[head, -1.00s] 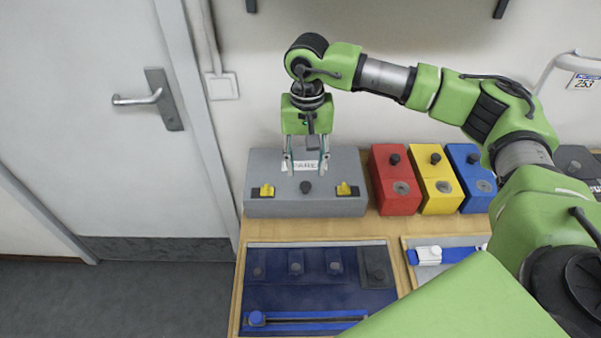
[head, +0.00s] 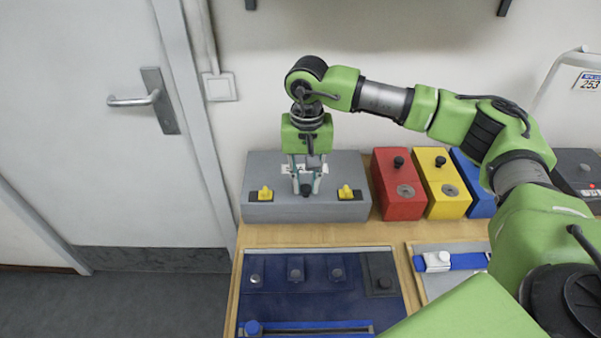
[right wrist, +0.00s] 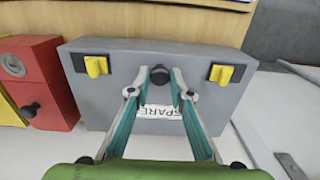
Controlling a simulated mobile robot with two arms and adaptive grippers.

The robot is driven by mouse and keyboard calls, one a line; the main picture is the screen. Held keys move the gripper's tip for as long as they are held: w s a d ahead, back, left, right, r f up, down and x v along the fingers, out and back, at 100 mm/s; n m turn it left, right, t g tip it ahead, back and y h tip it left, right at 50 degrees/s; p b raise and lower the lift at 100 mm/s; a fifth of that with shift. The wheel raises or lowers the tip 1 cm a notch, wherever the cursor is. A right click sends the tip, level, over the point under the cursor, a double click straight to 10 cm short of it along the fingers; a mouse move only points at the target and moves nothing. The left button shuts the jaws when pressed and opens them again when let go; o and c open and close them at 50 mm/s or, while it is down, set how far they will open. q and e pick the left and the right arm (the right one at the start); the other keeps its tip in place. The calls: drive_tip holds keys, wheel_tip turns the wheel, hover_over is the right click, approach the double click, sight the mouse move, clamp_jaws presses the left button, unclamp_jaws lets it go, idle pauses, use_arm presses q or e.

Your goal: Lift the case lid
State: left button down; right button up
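The grey case (head: 250,210) stands shut at the back left of the bench, with a "SPARE" label on its lid. Two yellow latches (head: 265,194) (head: 346,192) sit along its front edge, and a dark knob (right wrist: 160,77) lies midway between them. My right gripper (head: 306,190) points down over the case. Its fingertips are on either side of the knob and look closed on it; the right wrist view (right wrist: 160,74) shows the knob between the tips. The fingers partly hide the label and knob in the head view. My left gripper is not in view.
Red (head: 400,205), yellow (head: 446,203) and blue (head: 480,205) boxes stand close to the case's right. A navy tray (head: 300,306) lies in front, with a smaller tray (head: 425,285) beside it. The wall is behind; a door (head: 85,160) is at left.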

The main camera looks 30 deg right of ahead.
sight(305, 179)
drive_tip(key=shift+r, duration=0.1)
drive_tip(key=shift+w+d+r+p, duration=0.15)
drive_tip(key=shift+w+r+p, duration=0.15)
drive_tip(key=shift+r, duration=0.4)
drive_tip(key=shift+w+d+r+p, duration=0.2)
drive_tip(key=shift+w+r, duration=0.1)
drive_tip(key=shift+r, duration=0.35)
drive_tip(key=shift+c, duration=0.2)
drive_tip(key=shift+r, duration=0.1)
drive_tip(key=shift+w+r, duration=0.25)
drive_tip(key=shift+r, duration=0.1)
drive_tip(key=shift+w+d+r+p, duration=0.2)
drive_tip(key=shift+w+r+p, duration=0.1)
drive_tip(key=shift+r, duration=0.15)
drive_tip(key=shift+w+d+r+p, duration=0.15)
drive_tip(key=shift+w+r+p, duration=0.1)
drive_tip(key=shift+r, duration=0.3)
drive_tip(key=shift+w+d+r+p, duration=0.25)
drive_tip(key=shift+w+r+p, duration=0.05)
drive_tip(key=shift+w+r, duration=0.2)
drive_tip(key=shift+w+d+r+p, duration=0.2)
drive_tip(key=shift+w+r+p, duration=0.05)
drive_tip(key=shift+w+r, duration=0.25)
